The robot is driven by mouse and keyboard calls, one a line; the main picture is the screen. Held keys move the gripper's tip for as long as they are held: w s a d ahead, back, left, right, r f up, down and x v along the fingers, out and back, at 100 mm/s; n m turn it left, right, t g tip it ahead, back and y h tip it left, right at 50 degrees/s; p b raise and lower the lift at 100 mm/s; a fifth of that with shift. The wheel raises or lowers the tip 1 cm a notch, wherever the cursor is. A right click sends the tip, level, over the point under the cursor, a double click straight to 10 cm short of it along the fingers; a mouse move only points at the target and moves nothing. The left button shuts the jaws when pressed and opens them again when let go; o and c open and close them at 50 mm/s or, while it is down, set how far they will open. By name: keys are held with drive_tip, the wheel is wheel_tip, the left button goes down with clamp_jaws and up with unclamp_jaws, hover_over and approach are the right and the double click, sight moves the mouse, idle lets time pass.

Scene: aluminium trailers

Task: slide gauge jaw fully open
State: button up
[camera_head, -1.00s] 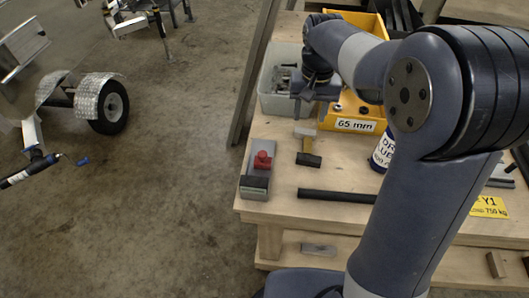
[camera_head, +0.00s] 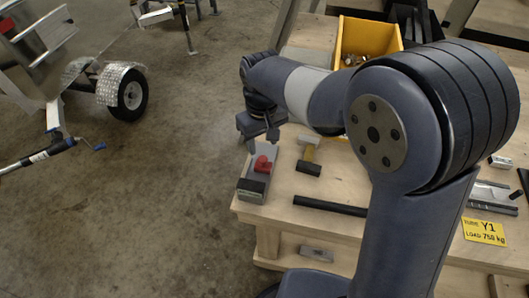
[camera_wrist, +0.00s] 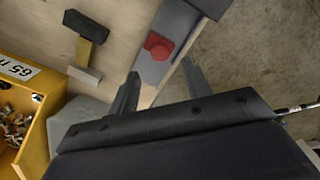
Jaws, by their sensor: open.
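The gauge (camera_head: 258,178) is a grey bar on the bench's left front corner, with a red knob (camera_head: 263,164) and a dark block (camera_head: 252,186) at its near end. In the wrist view the red knob (camera_wrist: 158,46) stands on the bar (camera_wrist: 152,68), and the dark block (camera_wrist: 208,6) is at the top. My gripper (camera_head: 262,146) is open and empty above the far end of the gauge. In the wrist view my gripper's fingertips (camera_wrist: 161,68) are apart on either side of the bar, short of the knob. Contact cannot be told.
A hammer (camera_head: 308,167) lies right of the gauge, and a black bar (camera_head: 330,205) lies nearer the front. A yellow bin (camera_head: 368,38) with small parts stands behind. The bench edge is close at left, with open floor (camera_head: 150,190) beyond. A trailer wheel (camera_head: 132,95) stands further left.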

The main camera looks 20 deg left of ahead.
sight(263, 158)
wheel_tip(263, 158, down, 6)
drive_tip(key=shift+f+p, duration=0.1)
drive_tip(key=shift+p, duration=0.2)
drive_tip(key=shift+c, duration=0.2)
clamp_jaws()
drive_tip(key=shift+w, duration=0.1)
